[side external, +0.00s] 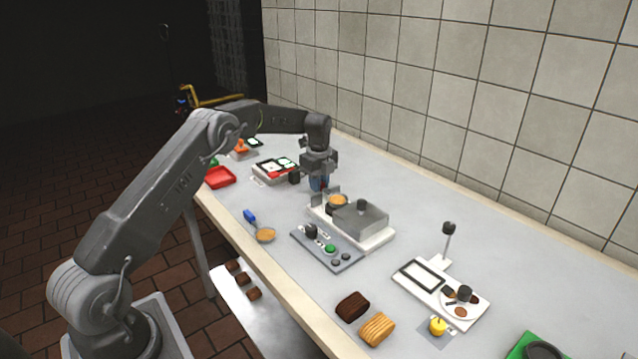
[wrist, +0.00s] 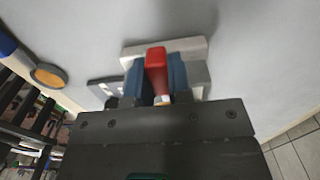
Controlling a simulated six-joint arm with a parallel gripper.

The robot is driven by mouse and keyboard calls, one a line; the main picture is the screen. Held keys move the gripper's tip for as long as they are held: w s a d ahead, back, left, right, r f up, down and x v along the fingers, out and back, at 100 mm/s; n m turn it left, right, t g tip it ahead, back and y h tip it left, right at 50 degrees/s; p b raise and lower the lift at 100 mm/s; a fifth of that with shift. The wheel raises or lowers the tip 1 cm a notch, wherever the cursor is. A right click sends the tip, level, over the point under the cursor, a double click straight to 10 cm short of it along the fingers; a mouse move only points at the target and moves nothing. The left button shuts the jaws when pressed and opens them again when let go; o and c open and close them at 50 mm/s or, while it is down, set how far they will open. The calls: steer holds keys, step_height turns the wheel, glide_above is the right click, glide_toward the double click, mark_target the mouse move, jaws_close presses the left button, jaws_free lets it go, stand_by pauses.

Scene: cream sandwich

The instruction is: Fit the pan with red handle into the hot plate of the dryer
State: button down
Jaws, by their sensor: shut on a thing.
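My gripper (side external: 318,186) is shut on the red handle (wrist: 156,68), which shows between its blue fingers in the wrist view. In the side view the fingers hide the handle. A small pan with orange-yellow contents (side external: 338,200) is just right of the fingertips, at the left end of the dryer. I cannot tell whether this pan rests on the hot plate or hangs just above it. The dryer has a white base (side external: 378,243) and a grey box-like cover (side external: 362,222). Its pale base also shows behind the fingers in the wrist view (wrist: 190,46).
A grey control panel (side external: 345,257) with knobs and a green button lies in front of the dryer. A blue-handled pan (side external: 265,235) lies to its left. A red tray (side external: 220,177) is further left. A brown block (side external: 352,306) and a yellow one (side external: 377,329) are at the front.

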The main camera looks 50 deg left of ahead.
steer(key=shift+f, duration=0.95)
steer(key=c, duration=1)
jaws_free()
step_height(320, 180, up, 14)
steer(key=shift+f, duration=0.1)
